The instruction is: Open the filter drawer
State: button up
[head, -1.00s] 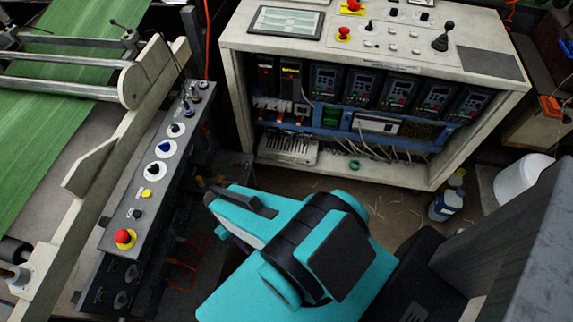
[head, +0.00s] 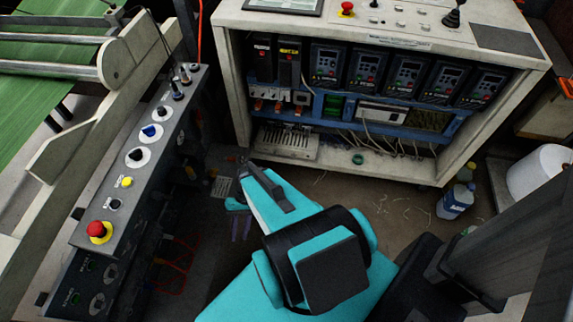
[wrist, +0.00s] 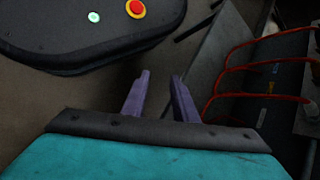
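No drawer can be clearly made out as the filter drawer in either view. My gripper (head: 241,228) shows in the head view between the grey control console and the open electrical cabinet, pointing down at the floor, partly hidden by my teal wrist. In the wrist view my gripper (wrist: 159,80) has its two purple fingers apart with nothing between them. Beyond the fingers are brown floor and, to the right, a dark panel (wrist: 262,80) with red hoses. The fingers appear to touch nothing.
The control console (head: 140,170) with a red emergency stop (head: 98,231) stands at left. The electrical cabinet (head: 232,75) with several drives stands behind. A bottle (head: 455,202) and white roll (head: 541,172) are at right. Floor before the cabinet is mostly free.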

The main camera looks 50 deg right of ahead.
jog(key=w+d+f+m+t+y+b, duration=0.1)
jog(key=w+d+f+m+t+b, duration=0.4)
jog(key=d+b, duration=0.45)
jog(key=w+d+f+m+t+y+b, duration=0.25)
jog(key=w+d+f+t+b, duration=0.4)
jog(key=d, duration=0.55)
jog(key=s+d+f+m+t+h+b, duration=0.1)
jog(key=s+d+t+h+b, duration=0.1)
jog(key=d, duration=0.6)
jog(key=s+d+f+m+t+h+b, duration=0.1)
jog(key=s+d+m+t+h+b, duration=0.1)
jog(key=d+b, duration=0.3)
jog(key=s+d+f+m+t+h+b, duration=0.1)
jog(key=s+d+m+t+h+b, duration=0.1)
jog(key=d, duration=1)
jog(key=s+t+h+b, duration=0.1)
jog(key=s+t+b, duration=0.1)
jog(key=shift+s+d+b, duration=0.3)
jog(key=shift+s+d, duration=0.05)
jog(key=shift+d, duration=0.05)
jog(key=shift+w, duration=0.15)
jog(key=b+x, duration=0.3)
jog(key=x, duration=1)
jog(key=shift+w+b, duration=0.3)
grip_shut()
